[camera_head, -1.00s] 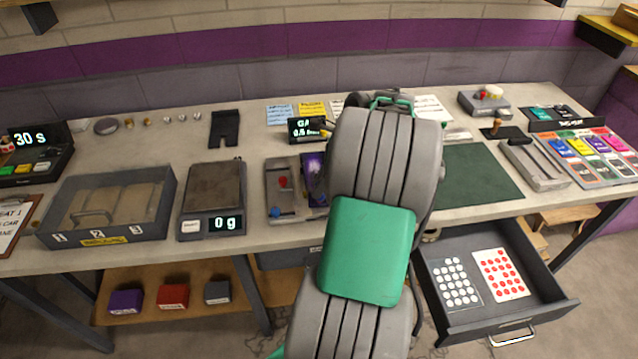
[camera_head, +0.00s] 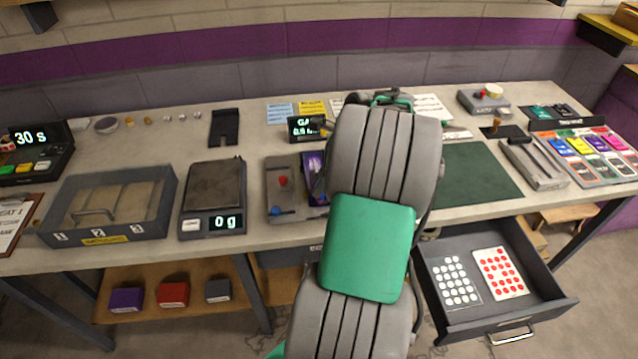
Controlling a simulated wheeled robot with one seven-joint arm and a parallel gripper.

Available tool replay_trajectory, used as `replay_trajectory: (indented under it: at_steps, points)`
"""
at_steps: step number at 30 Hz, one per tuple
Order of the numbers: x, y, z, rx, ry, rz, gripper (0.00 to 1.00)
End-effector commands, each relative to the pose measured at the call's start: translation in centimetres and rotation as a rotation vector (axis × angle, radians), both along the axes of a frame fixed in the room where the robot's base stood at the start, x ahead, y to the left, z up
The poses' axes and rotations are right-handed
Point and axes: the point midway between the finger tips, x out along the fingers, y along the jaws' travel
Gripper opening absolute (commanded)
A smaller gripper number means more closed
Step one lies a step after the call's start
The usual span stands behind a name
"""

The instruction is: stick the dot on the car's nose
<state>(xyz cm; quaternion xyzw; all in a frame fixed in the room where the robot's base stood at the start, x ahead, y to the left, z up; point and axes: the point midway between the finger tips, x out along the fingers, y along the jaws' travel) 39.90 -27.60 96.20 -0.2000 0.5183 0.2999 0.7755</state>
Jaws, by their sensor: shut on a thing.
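My arm fills the middle of the view and hides its own end, so my gripper and whatever is in it cannot be seen. A sheet of white dots (camera_head: 456,281) and a sheet of red dots (camera_head: 500,273) lie in the open drawer (camera_head: 540,312) at the lower right. I cannot make out the car; it may be behind my arm. A purple item (camera_head: 313,165) shows partly at the arm's left edge, beside a grey tray (camera_head: 283,190) with a red and a blue piece.
The workbench (camera_head: 255,130) holds a scale (camera_head: 213,188) reading 0 g, a clear-topped bin box (camera_head: 105,238), a small display (camera_head: 303,127), a green mat (camera_head: 478,172) and a grey trough (camera_head: 533,165). The open drawer juts out in front of the bench at the right.

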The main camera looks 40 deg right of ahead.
Motion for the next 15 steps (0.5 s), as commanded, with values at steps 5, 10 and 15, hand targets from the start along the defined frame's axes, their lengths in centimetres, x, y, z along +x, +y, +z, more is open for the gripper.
replay_trajectory:
  at_steps: [5,10,15]
  points:
    - [0.0,0.0,1.0,0.002,0.002,-0.001,0.0]
    - [0.0,0.0,2.4,0.001,0.001,-0.001,0.0]
    - [0.0,0.0,3.7,0.0,0.0,0.0,0.0]
